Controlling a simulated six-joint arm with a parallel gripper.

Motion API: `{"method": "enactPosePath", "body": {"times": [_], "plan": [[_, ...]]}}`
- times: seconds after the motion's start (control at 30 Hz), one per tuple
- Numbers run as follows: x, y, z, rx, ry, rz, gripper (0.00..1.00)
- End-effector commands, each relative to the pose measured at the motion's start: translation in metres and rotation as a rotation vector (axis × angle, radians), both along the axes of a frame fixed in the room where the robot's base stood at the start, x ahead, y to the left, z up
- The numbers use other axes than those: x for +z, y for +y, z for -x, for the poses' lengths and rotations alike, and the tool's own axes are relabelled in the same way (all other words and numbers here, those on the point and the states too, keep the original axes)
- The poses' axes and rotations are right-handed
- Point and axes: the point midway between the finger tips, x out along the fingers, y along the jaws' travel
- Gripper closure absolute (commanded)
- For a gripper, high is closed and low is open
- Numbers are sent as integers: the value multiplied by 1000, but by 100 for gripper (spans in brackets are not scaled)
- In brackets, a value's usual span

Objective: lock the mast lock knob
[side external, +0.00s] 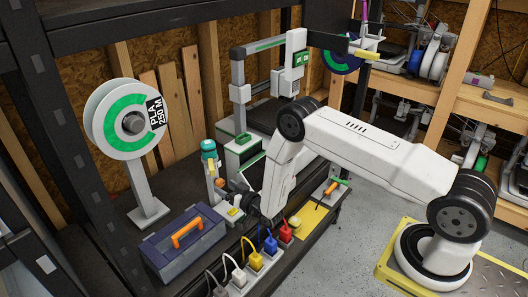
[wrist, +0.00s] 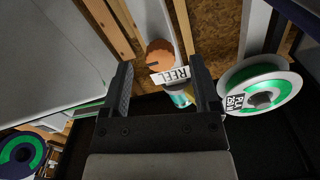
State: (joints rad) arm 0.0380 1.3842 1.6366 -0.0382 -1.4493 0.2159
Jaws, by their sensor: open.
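A round orange knob (wrist: 159,50) with a dark mark on its face shows in the wrist view, between and slightly beyond the fingertips of my gripper (wrist: 162,70). A white tag reading REEL (wrist: 171,75) lies across its lower side, with a teal part (wrist: 180,98) below. I cannot tell for certain that this is the mast lock knob. My gripper is open and empty; contact with the knob cannot be seen.
A white and green filament spool (side external: 125,118) stands at left; it also shows in the wrist view (wrist: 263,88). A blue toolbox (side external: 182,242) with an orange handle sits on the bench. Coloured plugs (side external: 271,243) line the front edge. A printer (side external: 240,88) stands behind.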

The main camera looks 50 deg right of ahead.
Motion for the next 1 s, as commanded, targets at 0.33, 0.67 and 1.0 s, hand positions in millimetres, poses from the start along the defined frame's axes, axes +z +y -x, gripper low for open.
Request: {"method": "enactPosePath", "body": {"times": [0.33, 0.67, 1.0], "plan": [[0, 0, 40, -1, 1, 0, 21], [1, 0, 60, 0, 0, 0, 21], [1, 0, 60, 0, 0, 0, 21]]}}
